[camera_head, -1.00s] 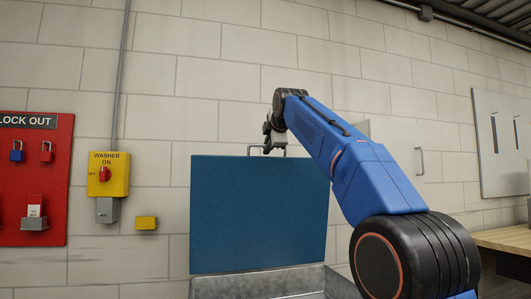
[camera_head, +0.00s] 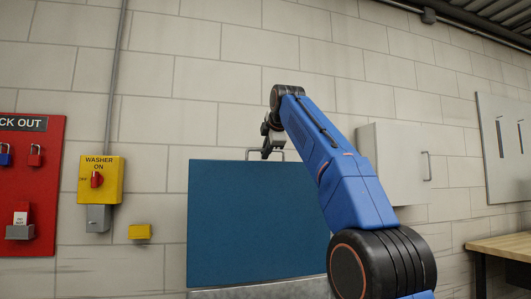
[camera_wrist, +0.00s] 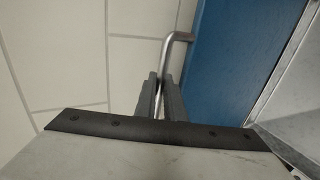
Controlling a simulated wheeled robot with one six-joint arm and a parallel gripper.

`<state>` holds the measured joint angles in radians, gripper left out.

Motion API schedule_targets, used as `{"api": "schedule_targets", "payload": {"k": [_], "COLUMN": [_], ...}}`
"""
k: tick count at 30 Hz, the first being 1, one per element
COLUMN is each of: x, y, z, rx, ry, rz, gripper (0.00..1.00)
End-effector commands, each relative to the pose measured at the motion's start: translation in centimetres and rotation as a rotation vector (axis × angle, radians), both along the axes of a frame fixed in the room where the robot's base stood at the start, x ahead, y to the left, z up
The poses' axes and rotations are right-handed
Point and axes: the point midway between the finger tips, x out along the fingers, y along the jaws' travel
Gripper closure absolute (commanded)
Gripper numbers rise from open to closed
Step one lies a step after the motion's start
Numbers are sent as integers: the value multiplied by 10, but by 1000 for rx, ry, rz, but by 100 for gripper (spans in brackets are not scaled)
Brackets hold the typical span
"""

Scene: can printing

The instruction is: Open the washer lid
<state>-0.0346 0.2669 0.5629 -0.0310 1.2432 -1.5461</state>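The washer lid (camera_head: 245,235) is a blue panel standing upright in front of the wall in the head view. Its metal handle (camera_head: 280,151) is a thin loop along the top edge. My gripper (camera_head: 268,153) is at this handle, with the arm reaching in from the right. In the wrist view the handle (camera_wrist: 178,37) bends away from the blue lid (camera_wrist: 225,70), and its bar runs between the two close fingers of my gripper (camera_wrist: 160,82). The fingers appear shut on the bar. The lid's lower right part is hidden behind my arm.
The grey washer rim (camera_head: 260,292) shows below the lid. On the wall are a yellow washer switch box (camera_head: 101,177), a small yellow box (camera_head: 139,231), a red lockout board (camera_head: 35,190) and a pale cabinet (camera_head: 402,165). A wooden table (camera_head: 505,244) stands at the right.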

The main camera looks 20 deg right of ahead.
Motion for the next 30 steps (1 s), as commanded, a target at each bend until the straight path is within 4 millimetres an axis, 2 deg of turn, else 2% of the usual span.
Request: {"api": "schedule_targets", "payload": {"k": [1,3,14,19,30], "x": [0,0,-5,-25,-89], "y": [-2,-2,-1,-1,-1], "z": [0,0,3,14,50], "rx": [-1,-1,0,0,0], "ry": [-1,-1,-2,-3,-4], "rz": [-4,-4,-1,-1,-2], "gripper": [86,73,73,73,73]}}
